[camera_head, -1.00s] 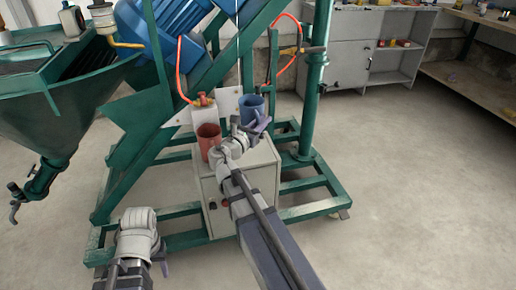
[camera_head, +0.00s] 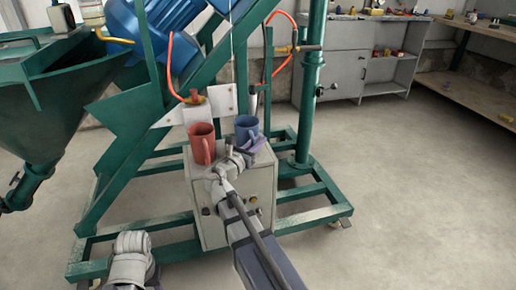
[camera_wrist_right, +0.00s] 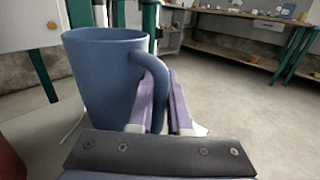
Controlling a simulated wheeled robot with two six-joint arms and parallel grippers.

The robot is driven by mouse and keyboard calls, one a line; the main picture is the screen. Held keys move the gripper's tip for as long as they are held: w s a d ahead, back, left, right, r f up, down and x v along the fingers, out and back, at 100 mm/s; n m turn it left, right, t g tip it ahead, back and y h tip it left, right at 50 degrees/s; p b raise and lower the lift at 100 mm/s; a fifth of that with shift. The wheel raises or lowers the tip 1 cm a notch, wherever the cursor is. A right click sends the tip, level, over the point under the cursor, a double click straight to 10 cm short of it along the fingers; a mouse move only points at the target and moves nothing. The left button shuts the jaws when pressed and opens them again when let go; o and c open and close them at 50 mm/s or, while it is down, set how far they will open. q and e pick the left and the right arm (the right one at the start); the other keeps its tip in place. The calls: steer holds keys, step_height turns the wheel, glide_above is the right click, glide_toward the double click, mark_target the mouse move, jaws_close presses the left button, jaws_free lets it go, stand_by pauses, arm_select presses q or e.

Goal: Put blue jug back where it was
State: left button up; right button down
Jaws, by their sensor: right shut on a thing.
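The blue jug (camera_head: 246,129) is upright at the top of the grey cabinet, by its back right part. I cannot tell if its base touches the cabinet top. My right gripper (camera_head: 252,146) is shut on the jug's handle, on the near side. In the right wrist view the blue jug (camera_wrist_right: 103,80) fills the left middle, and the purple fingers of my right gripper (camera_wrist_right: 161,105) close around its handle. My left arm shows at the bottom left, but its fingers are out of sight.
A red jug (camera_head: 202,146) stands on the grey cabinet (camera_head: 205,185) just left of the blue one. A green machine frame (camera_head: 309,85) surrounds the cabinet, with an orange hose (camera_head: 173,65) nearby. Open floor lies to the right.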

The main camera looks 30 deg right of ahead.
steer(key=shift+f, duration=0.15)
steer(key=c, duration=0.9)
jaws_free()
steer(key=shift+o, duration=0.2)
steer(key=v, duration=1.2)
